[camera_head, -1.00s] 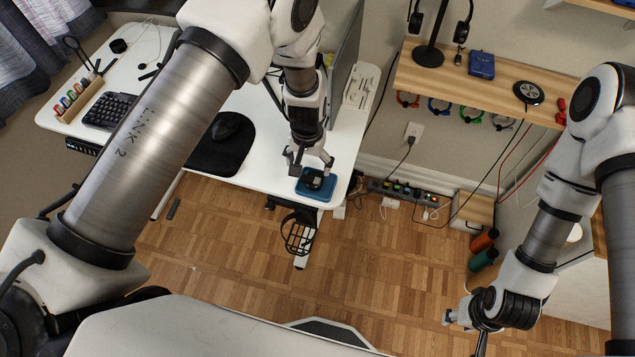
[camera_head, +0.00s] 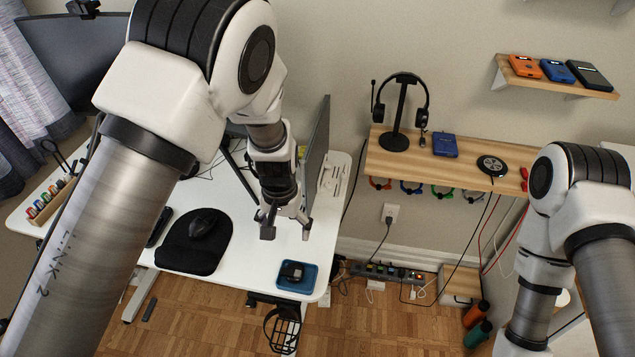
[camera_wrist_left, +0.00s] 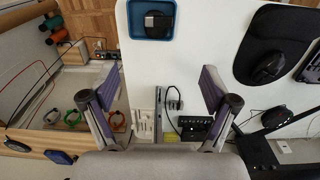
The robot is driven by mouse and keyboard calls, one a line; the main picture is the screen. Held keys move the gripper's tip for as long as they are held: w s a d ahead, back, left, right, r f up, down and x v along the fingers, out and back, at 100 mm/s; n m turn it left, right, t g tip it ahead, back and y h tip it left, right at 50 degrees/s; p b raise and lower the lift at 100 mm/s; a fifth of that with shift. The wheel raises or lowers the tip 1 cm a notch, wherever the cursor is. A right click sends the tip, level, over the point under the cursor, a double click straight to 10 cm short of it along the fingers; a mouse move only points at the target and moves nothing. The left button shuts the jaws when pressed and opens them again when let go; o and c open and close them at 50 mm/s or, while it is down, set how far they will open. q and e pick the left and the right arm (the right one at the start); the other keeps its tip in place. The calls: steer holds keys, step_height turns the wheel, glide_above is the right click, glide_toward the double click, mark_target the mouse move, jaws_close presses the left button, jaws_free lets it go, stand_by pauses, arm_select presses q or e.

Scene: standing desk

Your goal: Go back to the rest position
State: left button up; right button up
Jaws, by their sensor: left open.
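My left gripper (camera_head: 287,228) is open and empty above the white desk (camera_head: 246,270), behind the blue tray (camera_head: 311,279) and apart from it. In the left wrist view its two fingers (camera_wrist_left: 157,95) stand wide apart with nothing between them. The blue tray also shows in that view (camera_wrist_left: 132,35), with a small black object (camera_wrist_left: 158,22) lying in it. My right arm comes down at the right of the head view. The right gripper is outside the picture.
A black mouse (camera_head: 202,223) lies on a dark mat (camera_head: 190,262) left of my left gripper. A monitor (camera_head: 318,135) stands close at its right. A wooden shelf (camera_head: 455,168) on the wall bears a headphone stand (camera_head: 398,125).

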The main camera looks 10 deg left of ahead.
arm_select(q)
steer(key=s+a+f+b, duration=0.1)
steer(key=s+a+f, duration=0.2)
steer(key=s+f, duration=0.3)
steer(key=s+a+f+b, duration=0.1)
steer(key=s+a+f, duration=0.2)
steer(key=s+f, duration=0.4)
steer(key=s+a+f+b, duration=0.1)
steer(key=s+a+f, duration=0.2)
steer(key=s, duration=1)
step_height(320, 180, down, 4)
steer(key=shift+s+a+r+n, duration=0.2)
steer(key=shift+s+a+n, duration=0.15)
steer(key=shift+n, duration=0.05)
steer(key=shift+a, duration=0.1)
steer(key=shift+o, duration=0.3)
